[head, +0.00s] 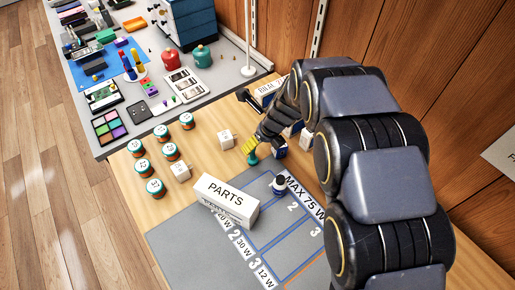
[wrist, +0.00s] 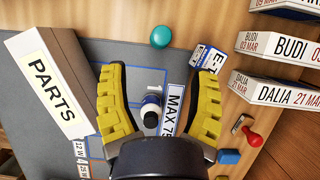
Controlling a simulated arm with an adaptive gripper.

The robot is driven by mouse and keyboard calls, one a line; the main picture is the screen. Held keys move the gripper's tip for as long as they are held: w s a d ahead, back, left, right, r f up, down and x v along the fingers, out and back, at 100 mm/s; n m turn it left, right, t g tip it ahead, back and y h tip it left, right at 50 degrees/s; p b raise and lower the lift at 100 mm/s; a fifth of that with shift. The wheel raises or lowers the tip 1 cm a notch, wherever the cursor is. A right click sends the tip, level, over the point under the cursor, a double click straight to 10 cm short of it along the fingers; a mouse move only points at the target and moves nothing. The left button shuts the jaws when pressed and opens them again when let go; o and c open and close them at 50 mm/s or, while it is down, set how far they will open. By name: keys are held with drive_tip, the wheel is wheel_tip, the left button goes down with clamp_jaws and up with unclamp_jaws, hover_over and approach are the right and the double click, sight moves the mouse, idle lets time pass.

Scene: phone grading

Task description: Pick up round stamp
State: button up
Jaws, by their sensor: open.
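My gripper (wrist: 160,108) is open and empty; its yellow-padded fingers show on either side of the wrist view. In the head view, the gripper (head: 250,147) is partly hidden by my arm. A red piece with a rounded end (wrist: 250,137), stamp-like in shape, lies right of the right finger in the wrist view. A teal round thing (wrist: 160,36) is beyond the fingertips; it also shows in the head view (head: 252,159), just below the gripper. I cannot tell for sure which of the two is the round stamp.
A small blue-and-white bottle (wrist: 151,112) shows between the fingers; it stands on the grey mat (head: 180,250). A white PARTS box (head: 226,200) is to the left. Labelled boxes (wrist: 278,46) are at right. Several jars (head: 155,187) stand on the wooden table's left.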

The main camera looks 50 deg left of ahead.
sight(252, 154)
drive_tip(key=shift+a+x, duration=0.15)
drive_tip(key=shift+x, duration=1.85)
drive_tip(key=shift+a+x, duration=0.15)
drive_tip(key=shift+x, duration=1.85)
drive_tip(key=shift+r, duration=0.15)
clamp_jaws()
